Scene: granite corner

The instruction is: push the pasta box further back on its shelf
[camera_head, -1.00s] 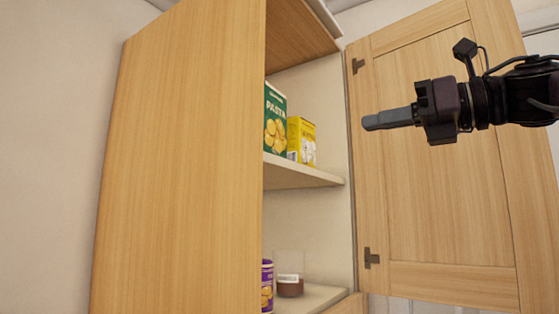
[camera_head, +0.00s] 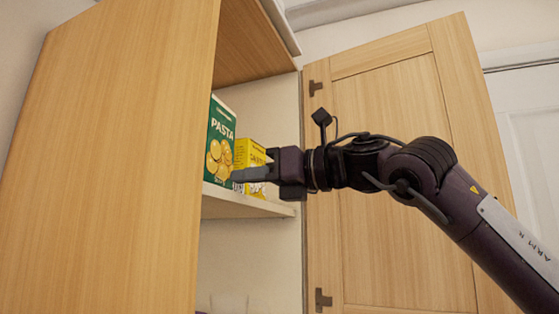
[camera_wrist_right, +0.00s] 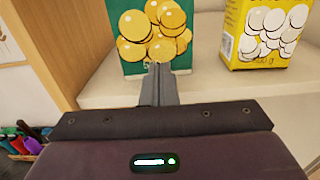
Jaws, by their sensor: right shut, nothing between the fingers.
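The green pasta box (camera_head: 221,136) stands upright on the cabinet's middle shelf (camera_head: 250,209). Its lower part also shows in the right wrist view (camera_wrist_right: 156,65), straight ahead of the fingers. My right gripper (camera_head: 236,175) is shut and empty, pointing left at the lower right part of the box's front. In the right wrist view the fingertips (camera_wrist_right: 156,68) overlap the box's lower front; whether they touch it I cannot tell. My left gripper is not in view.
A yellow box (camera_head: 250,152) stands on the same shelf to the right of the pasta box, partly behind my gripper. The open cabinet door (camera_head: 390,240) is to the right, behind my arm. A cabinet side panel (camera_head: 125,150) fills the left.

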